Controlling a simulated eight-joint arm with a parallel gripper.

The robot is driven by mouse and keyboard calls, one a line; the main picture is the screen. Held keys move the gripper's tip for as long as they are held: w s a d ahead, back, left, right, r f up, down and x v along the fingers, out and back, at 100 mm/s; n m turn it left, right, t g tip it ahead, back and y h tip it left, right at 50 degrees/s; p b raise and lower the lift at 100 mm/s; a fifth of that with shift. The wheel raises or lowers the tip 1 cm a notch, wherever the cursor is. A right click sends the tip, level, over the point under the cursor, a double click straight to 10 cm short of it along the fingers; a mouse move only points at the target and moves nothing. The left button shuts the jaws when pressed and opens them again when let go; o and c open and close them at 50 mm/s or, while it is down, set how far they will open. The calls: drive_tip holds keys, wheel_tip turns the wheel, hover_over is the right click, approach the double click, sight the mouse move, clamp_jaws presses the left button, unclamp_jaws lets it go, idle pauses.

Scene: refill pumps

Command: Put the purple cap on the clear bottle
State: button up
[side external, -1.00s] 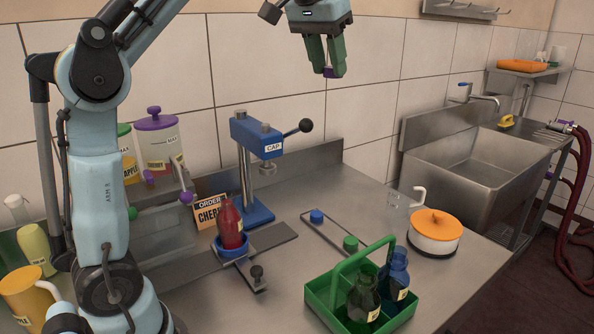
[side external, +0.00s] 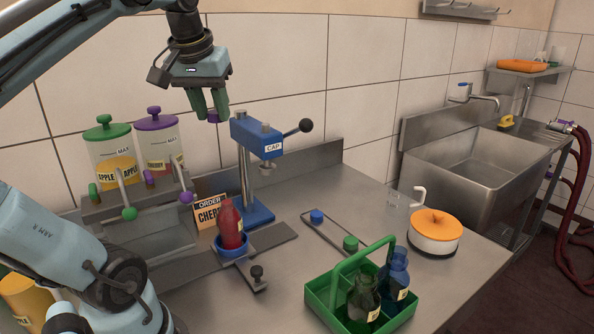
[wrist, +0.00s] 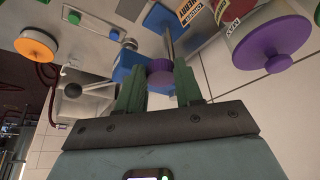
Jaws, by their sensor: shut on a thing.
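The purple cap (side external: 213,117) is held between the green fingertips of my gripper (side external: 210,110), high above the counter, left of the capping press head. It also shows between the fingertips in the wrist view (wrist: 160,73). A bottle filled with red (side external: 231,226) stands in the blue cup holder (side external: 232,251), with no cap visible on it. It looks like the clear bottle; the others in view are green and blue. The gripper is well above this bottle and slightly left of it in the side view.
The blue capping press (side external: 258,143) with its black-knobbed lever stands behind the bottle. Syrup dispensers (side external: 157,150) and the order card (side external: 210,211) are to the left. A green carrier (side external: 335,308) with two bottles, a cap rail (side external: 332,234) and an orange-lidded pot (side external: 434,235) are right.

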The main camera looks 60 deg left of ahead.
hover_over(224, 213)
wheel_tip(224, 213, down, 15)
drive_tip(key=shift+r, duration=0.15)
idle(0.3)
idle(0.6)
drive_tip(key=shift+f, duration=0.55)
drive_tip(key=shift+f, duration=0.55)
idle(0.8)
drive_tip(key=o, duration=0.9)
drive_tip(key=shift+r, duration=3.5)
drive_tip(key=shift+d, duration=0.1)
